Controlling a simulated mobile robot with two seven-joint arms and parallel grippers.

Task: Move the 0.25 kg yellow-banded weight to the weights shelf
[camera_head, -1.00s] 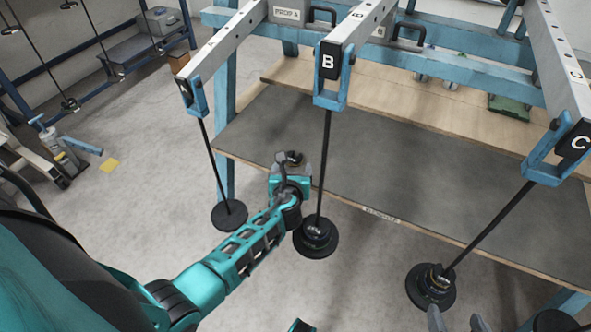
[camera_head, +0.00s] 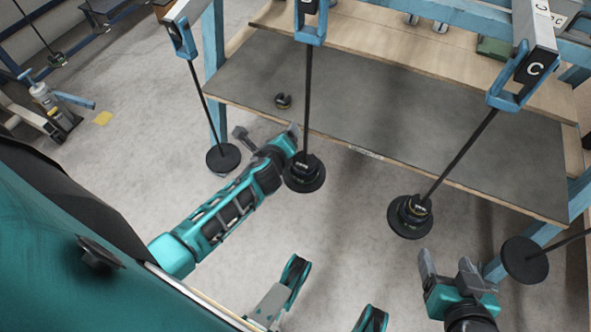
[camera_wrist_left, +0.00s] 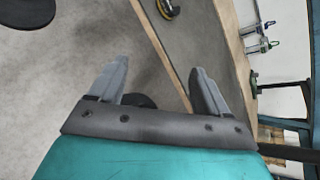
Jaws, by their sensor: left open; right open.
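A small dark weight with a yellow band (camera_head: 283,100) rests on the dark-topped shelf (camera_head: 350,118), near its front left edge. It also shows at the top of the left wrist view (camera_wrist_left: 168,8), cut by the frame. My left gripper (camera_head: 267,129) is open and empty just in front of the shelf edge, apart from the weight. Its spread fingers show in the left wrist view (camera_wrist_left: 160,70). My right gripper (camera_head: 446,261) is open and empty, low at the right, below hanger C's weight stack (camera_head: 409,216).
An empty hanger disc (camera_head: 223,157) hangs left of my left gripper. Hanger B's weight stack (camera_head: 304,175) hangs close to its right. Another disc (camera_head: 525,260) hangs at the far right. A blue post (camera_head: 213,45) stands at the shelf's left end. Shelf space right of the weight is clear.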

